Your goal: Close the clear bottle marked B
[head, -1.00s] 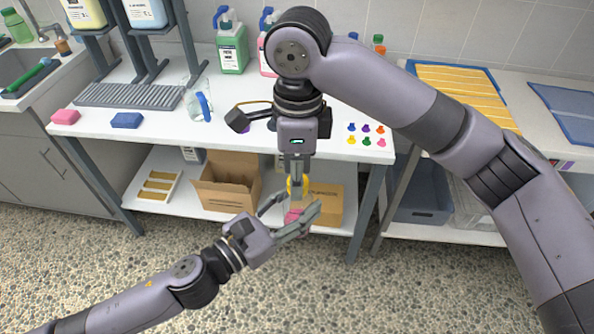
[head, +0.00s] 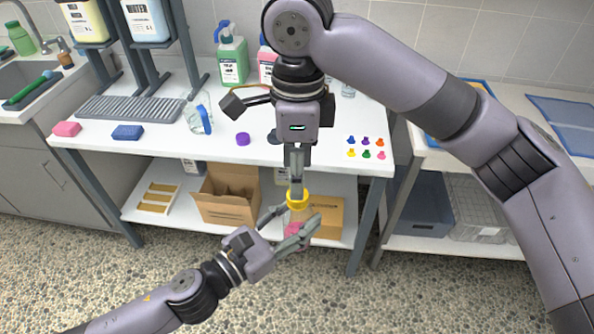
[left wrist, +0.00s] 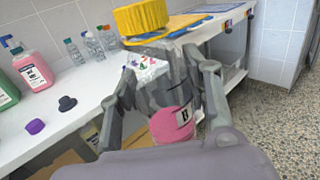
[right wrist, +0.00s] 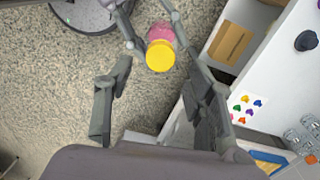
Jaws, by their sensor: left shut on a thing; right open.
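The clear bottle marked B has pink liquid low in it (head: 300,230). It stands upright in my left gripper (head: 290,222), which is shut around its body. Its B label and pink part show in the left wrist view (left wrist: 172,125). A yellow cap (head: 298,203) sits over the bottle's mouth; it also shows in the left wrist view (left wrist: 140,18). Whether it is fully tight cannot be told. My right gripper (head: 297,185) is open, pointing down just above the cap. In the right wrist view, its fingers are apart, with the cap (right wrist: 160,56) beyond them.
Behind is a white bench (head: 330,160) with a purple cap (head: 243,139), a dark cap (head: 273,136), sponges and a clear bottle with blue (head: 198,118). A cardboard box (head: 228,195) stands on the lower shelf. The speckled floor in front is clear.

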